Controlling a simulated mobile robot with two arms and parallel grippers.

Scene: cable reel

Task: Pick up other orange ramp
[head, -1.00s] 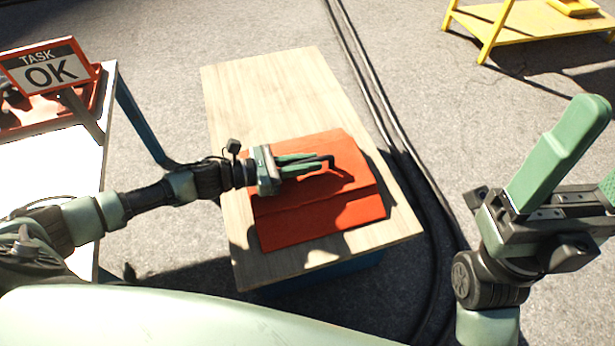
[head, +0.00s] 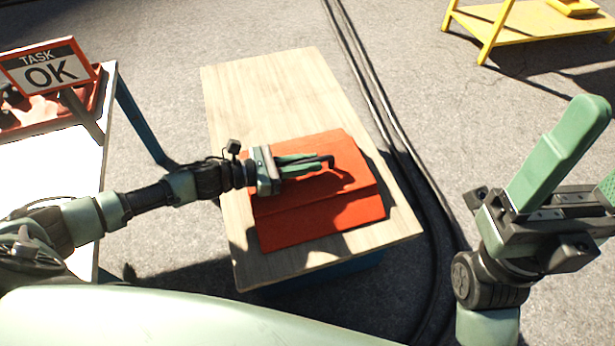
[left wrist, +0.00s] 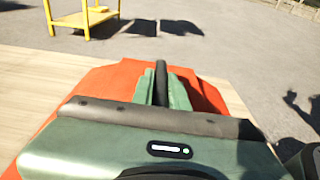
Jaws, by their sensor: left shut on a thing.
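The orange ramp (head: 322,216) lies on the wooden tabletop (head: 262,90). It has a black handle (head: 329,160) on its upper side. My left gripper (head: 303,165) is over the ramp and shut on this handle. The ramp also shows in the left wrist view (left wrist: 112,80), with the handle (left wrist: 161,82) between the green fingers of the left gripper (left wrist: 163,92). The ramp appears to rest on the table; I cannot tell any gap beneath it. My right gripper (head: 588,170) is at the right, away from the table, with its fingers apart and nothing between them.
A white table (head: 60,165) with a "TASK OK" sign (head: 52,72) stands at the left. Black cables (head: 372,90) run along the ground just right of the wooden table. A yellow bench (head: 530,22) stands at the back right. The far half of the wooden tabletop is clear.

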